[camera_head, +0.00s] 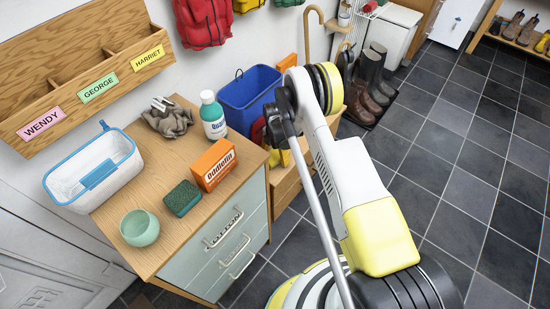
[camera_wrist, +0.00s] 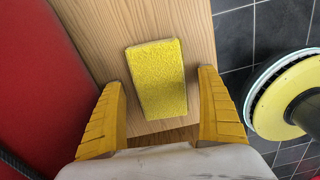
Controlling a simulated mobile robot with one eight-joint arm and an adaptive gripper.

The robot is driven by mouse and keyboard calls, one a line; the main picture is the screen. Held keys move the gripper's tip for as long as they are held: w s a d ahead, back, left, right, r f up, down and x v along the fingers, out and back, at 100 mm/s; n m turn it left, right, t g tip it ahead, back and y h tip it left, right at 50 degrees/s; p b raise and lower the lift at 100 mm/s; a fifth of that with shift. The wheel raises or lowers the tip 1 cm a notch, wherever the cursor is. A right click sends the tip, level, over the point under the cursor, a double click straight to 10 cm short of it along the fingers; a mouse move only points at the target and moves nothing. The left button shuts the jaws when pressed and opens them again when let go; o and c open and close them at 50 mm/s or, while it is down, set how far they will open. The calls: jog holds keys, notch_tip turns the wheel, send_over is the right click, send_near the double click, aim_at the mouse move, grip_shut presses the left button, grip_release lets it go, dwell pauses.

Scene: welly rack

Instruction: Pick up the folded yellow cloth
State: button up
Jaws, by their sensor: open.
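The folded yellow cloth (camera_wrist: 157,80) lies flat on a light wooden surface (camera_wrist: 95,30) in the wrist view, a thick rectangular pad with a rough texture. My gripper (camera_wrist: 162,78) is open, with one yellow finger left of the cloth and the other right of it. Its fingers stand apart from the cloth's sides, near its lower half, and nothing is held. In the head view my arm hides much of this spot, and I cannot make out the cloth there.
A red surface (camera_wrist: 35,75) fills the left of the wrist view. In the head view, a wooden-topped cabinet (camera_head: 105,210) bears a white basin (camera_head: 95,170), orange box (camera_head: 213,165), green sponge (camera_head: 182,198) and green bowl (camera_head: 140,228). A blue bin (camera_head: 245,95) stands behind. The tiled floor at right is clear.

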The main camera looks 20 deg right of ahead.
aim_at(275, 155)
jog(key=c, duration=1.1)
jog(key=shift+r, duration=0.1)
jog(key=shift+c, duration=0.2)
notch_tip(275, 155, up, 5)
jog(key=p, duration=0.3)
jog(key=shift+d, duration=0.1)
jog(key=s+d+r+p, duration=0.3)
jog(key=s+d+r, duration=0.3)
jog(key=s+d, duration=0.1)
jog(key=shift+s+d+p, duration=0.25)
jog(key=shift+d+p, duration=0.1)
jog(key=shift+d, duration=0.55)
